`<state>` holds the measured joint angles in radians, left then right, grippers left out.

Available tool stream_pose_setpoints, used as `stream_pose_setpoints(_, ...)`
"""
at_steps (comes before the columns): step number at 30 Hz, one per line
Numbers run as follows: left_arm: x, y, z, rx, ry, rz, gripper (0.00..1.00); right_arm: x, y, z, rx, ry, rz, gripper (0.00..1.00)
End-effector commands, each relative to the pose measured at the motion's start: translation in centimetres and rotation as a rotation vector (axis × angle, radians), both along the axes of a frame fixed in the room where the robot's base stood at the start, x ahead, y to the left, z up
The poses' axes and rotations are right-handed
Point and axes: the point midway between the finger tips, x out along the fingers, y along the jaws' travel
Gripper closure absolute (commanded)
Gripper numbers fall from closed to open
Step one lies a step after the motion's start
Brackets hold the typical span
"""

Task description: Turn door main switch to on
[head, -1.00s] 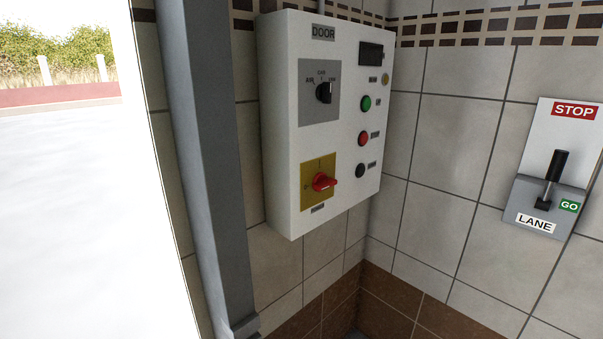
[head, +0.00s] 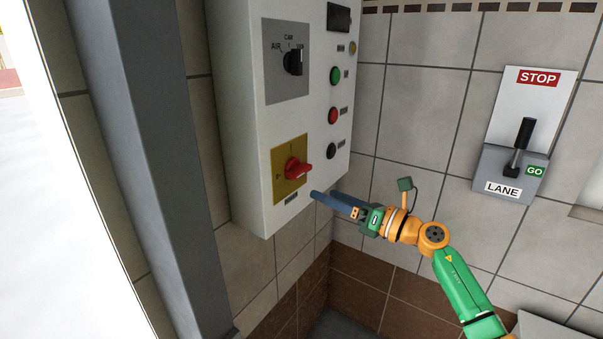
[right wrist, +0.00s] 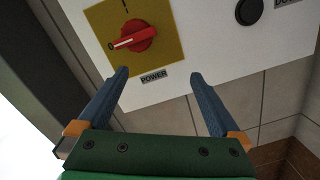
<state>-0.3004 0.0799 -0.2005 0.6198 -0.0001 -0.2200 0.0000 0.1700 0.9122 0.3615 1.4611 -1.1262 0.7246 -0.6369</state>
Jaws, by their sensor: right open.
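The door main switch (head: 297,169) is a red rotary knob on a yellow square plate (head: 280,185), low on the white door panel (head: 240,150). In the right wrist view the red knob (right wrist: 133,38) lies nearly sideways, its handle pointing left, above a POWER label (right wrist: 154,77). A mark shows at the top of the plate. My right gripper (head: 318,196) is just below and right of the knob in the head view, apart from it. In the right wrist view its two blue fingers (right wrist: 160,78) are spread and empty, below the knob. My left gripper is not in view.
A black selector (head: 293,62) sits above the switch. Green (head: 335,75), red (head: 333,115) and black (head: 331,150) buttons line the panel's right side. A lane lever (head: 520,145) is on the right wall. A grey post (head: 150,150) stands left of the panel.

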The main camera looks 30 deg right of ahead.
Motion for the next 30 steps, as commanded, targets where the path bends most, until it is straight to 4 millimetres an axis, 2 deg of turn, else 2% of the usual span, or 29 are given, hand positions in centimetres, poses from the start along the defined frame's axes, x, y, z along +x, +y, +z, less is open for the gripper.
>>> stream_pose_setpoints(1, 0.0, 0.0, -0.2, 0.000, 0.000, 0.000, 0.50, -0.6, 0.5, 2.6, -0.171, -0.051, 0.022, 0.00)
stream_pose_setpoints(3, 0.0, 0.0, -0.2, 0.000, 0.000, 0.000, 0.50, -1.3, 1.0, 4.8, -0.345, -0.090, 0.036, 0.00)
stream_pose_setpoints(6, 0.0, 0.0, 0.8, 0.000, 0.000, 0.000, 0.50, -0.9, 1.4, 6.1, -0.426, -0.107, 0.039, 0.00)
stream_pose_setpoints(10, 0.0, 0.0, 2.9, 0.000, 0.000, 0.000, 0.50, 1.6, 2.4, 6.5, -0.418, -0.106, 0.039, 0.00)
stream_pose_setpoints(15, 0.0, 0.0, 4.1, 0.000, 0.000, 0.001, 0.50, 4.3, 3.5, 6.0, -0.417, -0.103, 0.038, 0.00)
stream_pose_setpoints(24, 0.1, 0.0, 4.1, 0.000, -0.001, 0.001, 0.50, 5.0, 3.9, 5.4, -0.420, -0.100, 0.039, 0.00)
stream_pose_setpoints(25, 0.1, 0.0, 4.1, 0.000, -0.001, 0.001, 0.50, 5.0, 3.9, 5.4, -0.420, -0.100, 0.039, 0.03)
stream_pose_setpoints(26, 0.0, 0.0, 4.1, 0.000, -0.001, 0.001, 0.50, 5.0, 3.9, 5.4, -0.420, -0.100, 0.039, 0.11)
stream_pose_setpoints(30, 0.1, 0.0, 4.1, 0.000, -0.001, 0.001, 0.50, 5.0, 3.9, 5.4, -0.419, -0.100, 0.039, 0.49)
